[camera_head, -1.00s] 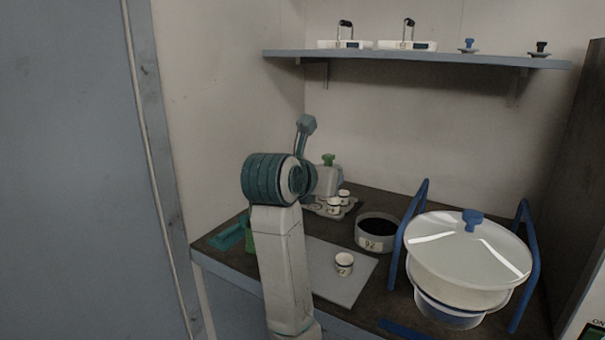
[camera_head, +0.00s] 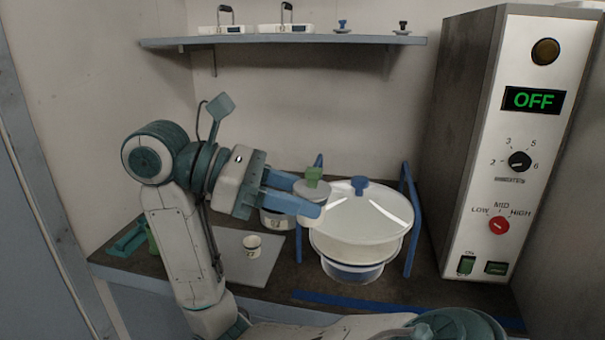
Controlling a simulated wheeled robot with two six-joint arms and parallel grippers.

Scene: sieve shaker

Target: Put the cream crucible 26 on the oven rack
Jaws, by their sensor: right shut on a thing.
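A small cream crucible (camera_head: 252,245) with a dark rim and a dark mark stands upright on the grey mat (camera_head: 262,270); I cannot read its number surely. My right gripper (camera_head: 307,197) is above and to the right of it, over the worktop. Its blue fingers are shut on a grey lid with a green knob (camera_head: 313,177), held in front of the large white lidded bowl. The fingers and hand hide part of the black-filled bowl (camera_head: 274,222) and the tray area behind. My left gripper is not in view. I see no oven rack.
The white lidded bowl (camera_head: 345,222) with a blue knob stands between blue posts (camera_head: 411,225). A tall control box (camera_head: 470,205) at right shows "OFF". A wall shelf (camera_head: 280,40) carries two scales. A blue bar (camera_head: 360,300) lies along the worktop's front edge.

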